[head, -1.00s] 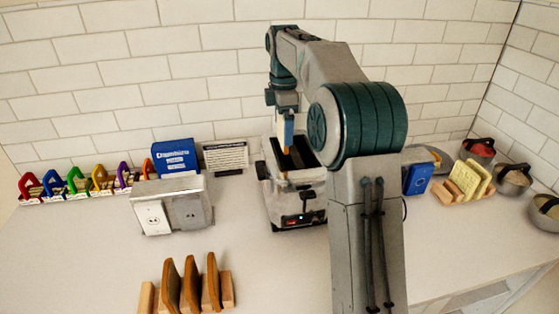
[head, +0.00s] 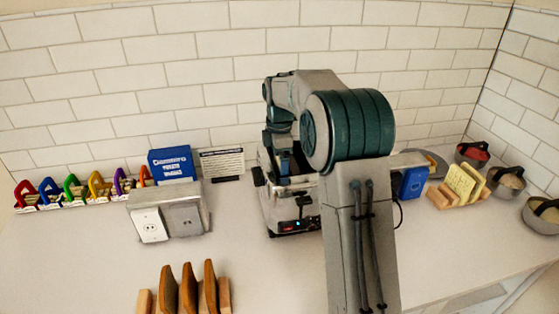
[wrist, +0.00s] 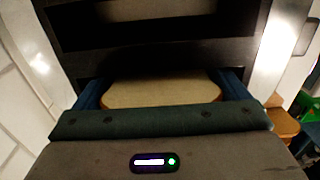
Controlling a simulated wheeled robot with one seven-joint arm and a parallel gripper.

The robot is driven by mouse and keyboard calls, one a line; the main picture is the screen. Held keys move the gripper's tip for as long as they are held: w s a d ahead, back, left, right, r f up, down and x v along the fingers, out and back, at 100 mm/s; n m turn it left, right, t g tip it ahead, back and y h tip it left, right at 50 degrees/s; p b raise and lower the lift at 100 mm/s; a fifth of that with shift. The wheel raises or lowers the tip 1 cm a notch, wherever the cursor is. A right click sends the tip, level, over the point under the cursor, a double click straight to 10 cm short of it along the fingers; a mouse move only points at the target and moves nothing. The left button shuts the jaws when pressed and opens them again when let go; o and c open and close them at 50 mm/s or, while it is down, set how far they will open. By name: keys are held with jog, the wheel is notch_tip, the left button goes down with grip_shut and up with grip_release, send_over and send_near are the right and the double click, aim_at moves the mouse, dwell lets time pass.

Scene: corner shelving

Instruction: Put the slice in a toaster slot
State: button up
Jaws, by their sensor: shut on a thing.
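The toaster (head: 290,212) stands on the counter against the tiled wall, with a small blue light on its front. In the wrist view its metal top (wrist: 160,60) fills the upper part, with dark slot openings. My gripper (head: 284,165) is low at the toaster's top, partly hidden by my arm. In the wrist view my gripper (wrist: 160,92) has blue fingers at both sides of a tan slice (wrist: 160,94) and is shut on it. The slice's lower part is hidden, so I cannot tell how deep it sits in a slot.
A wooden rack (head: 224,292) with brown slices (head: 188,290) stands in front. A grey outlet box (head: 180,212) and a blue box (head: 172,164) are left of the toaster. A rack of yellow slices (head: 464,184) and several bowls (head: 505,178) are at the right.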

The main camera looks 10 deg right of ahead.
jog(key=o, duration=0.6)
jog(key=shift+f, duration=0.15)
notch_tip(320, 180, up, 11)
jog(key=shift+r, duration=0.7)
jog(key=shift+s+r, duration=0.1)
jog(key=shift+s, duration=0.05)
jog(key=s+f+m+t, duration=0.1)
jog(key=s+f+m, duration=0.2)
jog(key=s+m, duration=0.3)
jog(key=s+f+m+t, duration=0.1)
jog(key=s+f+m, duration=0.2)
jog(key=s, duration=1.3)
jog(key=s+f+m+t, duration=0.1)
jog(key=s+f+m, duration=0.3)
jog(key=s+m, duration=0.5)
jog(key=shift+s, duration=0.9)
